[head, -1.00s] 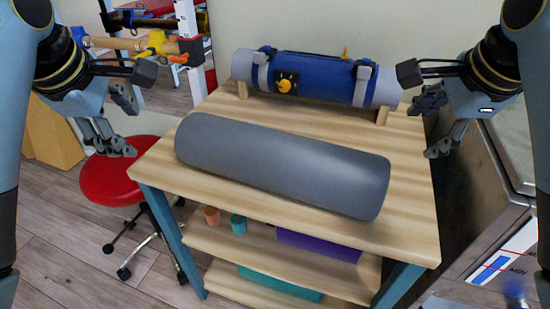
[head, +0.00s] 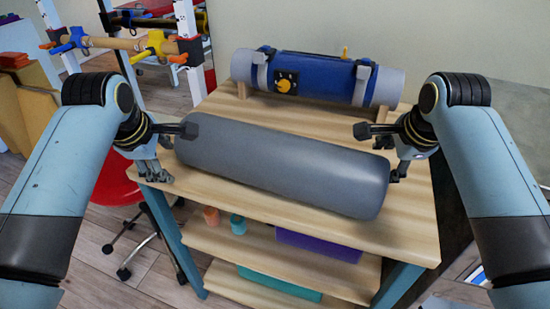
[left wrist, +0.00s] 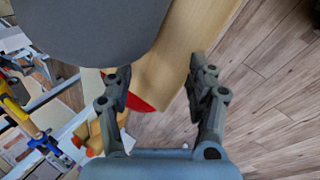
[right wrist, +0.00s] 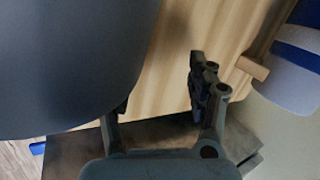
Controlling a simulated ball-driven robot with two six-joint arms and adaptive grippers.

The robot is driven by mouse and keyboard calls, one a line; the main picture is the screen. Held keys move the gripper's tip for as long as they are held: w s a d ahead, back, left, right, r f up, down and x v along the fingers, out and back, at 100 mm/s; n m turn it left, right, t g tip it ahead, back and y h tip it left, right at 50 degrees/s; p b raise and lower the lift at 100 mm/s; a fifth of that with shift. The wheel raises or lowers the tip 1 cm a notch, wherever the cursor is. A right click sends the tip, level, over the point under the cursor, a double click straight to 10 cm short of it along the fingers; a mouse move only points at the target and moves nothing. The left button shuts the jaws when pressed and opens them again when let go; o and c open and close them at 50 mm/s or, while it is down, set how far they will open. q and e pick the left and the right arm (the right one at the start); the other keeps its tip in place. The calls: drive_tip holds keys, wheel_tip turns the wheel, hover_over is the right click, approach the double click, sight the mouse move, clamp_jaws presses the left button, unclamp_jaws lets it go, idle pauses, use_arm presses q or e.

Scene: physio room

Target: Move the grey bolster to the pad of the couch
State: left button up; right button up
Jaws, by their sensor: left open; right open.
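The grey bolster (head: 285,165) lies on its side across the wooden table top (head: 330,225). My left gripper (head: 172,155) is open at the bolster's left end. In the left wrist view the bolster (left wrist: 95,25) fills the top left, and the open fingers (left wrist: 160,88) have only table edge and floor between them. My right gripper (head: 378,155) is open at the bolster's right end. In the right wrist view the bolster (right wrist: 70,65) covers the left side and partly hides one finger of the gripper (right wrist: 160,95). I cannot tell whether either gripper touches it. I cannot make out the couch pad.
A blue roll with grey straps (head: 312,80) rests on wooden supports at the table's back. Small cups and a purple block (head: 318,245) sit on the shelf below. A red stool (head: 115,185) stands at the left, near a rack with coloured clamps (head: 110,42).

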use_arm(q)
drive_tip(key=shift+d, duration=0.2)
use_arm(e)
drive_tip(key=shift+a, duration=0.2)
use_arm(q)
drive_tip(key=shift+d, duration=0.5)
use_arm(e)
drive_tip(key=shift+a, duration=0.55)
